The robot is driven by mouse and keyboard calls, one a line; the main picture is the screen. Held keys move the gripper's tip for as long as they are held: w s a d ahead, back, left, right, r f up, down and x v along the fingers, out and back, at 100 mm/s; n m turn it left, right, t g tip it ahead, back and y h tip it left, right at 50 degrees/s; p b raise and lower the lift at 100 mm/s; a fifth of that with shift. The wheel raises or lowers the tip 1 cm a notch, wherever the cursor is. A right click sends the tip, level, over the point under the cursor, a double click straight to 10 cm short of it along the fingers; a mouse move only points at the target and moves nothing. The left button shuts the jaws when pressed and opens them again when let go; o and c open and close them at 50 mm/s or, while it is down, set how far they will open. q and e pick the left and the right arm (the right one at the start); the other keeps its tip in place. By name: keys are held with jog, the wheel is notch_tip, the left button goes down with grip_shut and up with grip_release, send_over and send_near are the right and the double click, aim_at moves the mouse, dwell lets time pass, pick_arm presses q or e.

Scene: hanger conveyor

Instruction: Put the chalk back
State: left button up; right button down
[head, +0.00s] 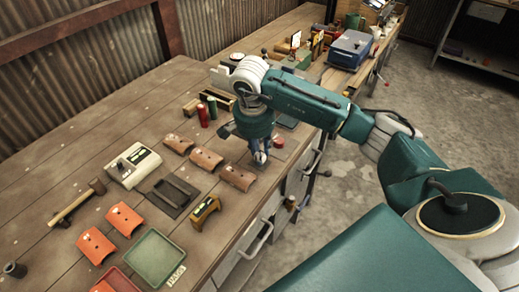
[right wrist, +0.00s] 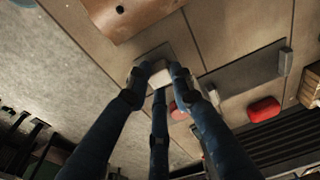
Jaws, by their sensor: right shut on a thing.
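My right gripper (head: 259,155) points down close over the workbench, near its front edge. Its fingers, also in the right wrist view (right wrist: 159,82), are shut on a small whitish block (right wrist: 160,77), which I take to be the chalk. In the head view only a small pale bit of it (head: 260,157) shows between the fingertips. A flat grey patch (right wrist: 153,58) lies behind the block in the wrist view; I cannot tell whether the block touches it. My left gripper is not in view.
A curved terracotta tile (head: 238,178) lies close left of the gripper, with others behind it. A red can (head: 202,115), a green can (head: 212,106) and a white device (head: 133,165) stand further left. A yellow tool (head: 205,210) and green tray (head: 155,257) are nearer the front.

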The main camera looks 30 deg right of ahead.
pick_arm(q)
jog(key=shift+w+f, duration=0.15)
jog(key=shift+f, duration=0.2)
pick_arm(e)
jog(key=shift+f, duration=0.4)
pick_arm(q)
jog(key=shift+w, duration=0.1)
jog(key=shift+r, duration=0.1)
pick_arm(e)
jog(key=c, duration=1.4)
grip_release()
jog(key=shift+c, duration=0.2)
jog(key=shift+r, duration=0.15)
notch_tip(320, 180, up, 12)
jog(key=a, duration=0.1)
jog(key=shift+s+a, duration=0.3)
jog(key=shift+s, duration=0.05)
